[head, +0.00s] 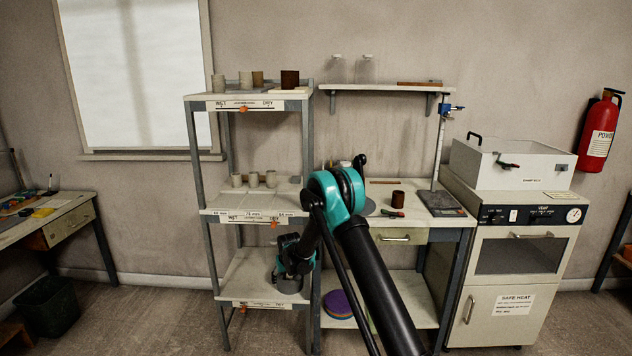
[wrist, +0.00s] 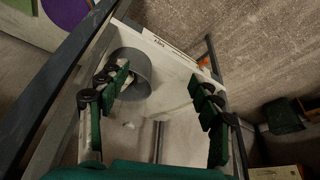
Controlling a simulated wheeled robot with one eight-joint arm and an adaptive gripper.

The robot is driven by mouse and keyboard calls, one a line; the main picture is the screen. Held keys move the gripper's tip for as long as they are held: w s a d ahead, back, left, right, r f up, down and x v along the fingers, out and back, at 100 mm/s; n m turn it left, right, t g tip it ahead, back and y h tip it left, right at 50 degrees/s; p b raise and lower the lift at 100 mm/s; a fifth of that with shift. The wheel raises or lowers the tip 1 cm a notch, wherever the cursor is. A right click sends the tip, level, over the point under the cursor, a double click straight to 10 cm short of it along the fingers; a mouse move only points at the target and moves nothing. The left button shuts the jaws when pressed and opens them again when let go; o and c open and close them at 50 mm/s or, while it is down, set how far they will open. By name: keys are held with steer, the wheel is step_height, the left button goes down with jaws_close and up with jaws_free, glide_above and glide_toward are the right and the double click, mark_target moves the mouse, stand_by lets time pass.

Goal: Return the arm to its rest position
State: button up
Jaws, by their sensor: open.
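My arm reaches forward and bends down toward the lowest shelf of the shelving rack in the head view. My gripper (wrist: 165,100) shows in the wrist view with its two green fingers spread wide apart and nothing between them. In the head view the gripper's end is mostly hidden behind my arm. A grey cylinder (wrist: 131,76) stands on the pale lowest shelf (wrist: 178,92), close to the left finger. I cannot tell whether they touch. The cylinder also shows in the head view (head: 288,284), just below my wrist.
Small cups (head: 254,179) stand on that shelf. A workbench (head: 440,222) with a brown cup (head: 397,199) is to the right, then a white kiln cabinet (head: 515,265).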

steer(key=s+d+r+m, duration=0.2)
steer(key=s+d+r, duration=1.7)
steer(key=d+r, duration=0.15)
steer(key=s+d+m, duration=0.1)
steer(key=s+d, duration=0.4)
steer(key=s, duration=0.8)
steer(key=s+d+f+m+h, duration=0.1)
steer(key=s+d, duration=0.5)
steer(key=s, duration=0.7)
steer(key=shift+s+f+h, duration=0.15)
steer(key=shift+s+h, duration=0.15)
steer(key=shift+s, duration=0.1)
